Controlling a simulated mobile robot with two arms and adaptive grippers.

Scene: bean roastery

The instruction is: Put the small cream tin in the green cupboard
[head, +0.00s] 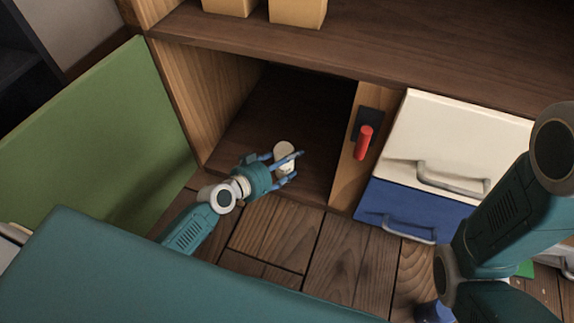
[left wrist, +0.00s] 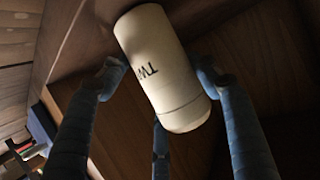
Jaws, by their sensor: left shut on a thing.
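The small cream tin (head: 284,153) is between the fingers of my left gripper (head: 288,167), at the mouth of the open cupboard. In the left wrist view the tin (left wrist: 160,65) has dark letters on its side, and the blue fingers of my left gripper (left wrist: 160,85) close around it. The cupboard's green door (head: 95,150) stands open at the left. Its dark interior (head: 290,105) looks empty where it shows. I cannot tell whether the tin touches the cupboard floor. My right arm shows at the right, but I cannot make out its fingers.
A red handle (head: 364,142) sits on the post right of the opening. A cream drawer (head: 455,135) and a blue drawer (head: 415,209) with grey handles are beside it. Tan boxes (head: 298,11) stand on the counter above. The wooden floor (head: 270,235) in front is clear.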

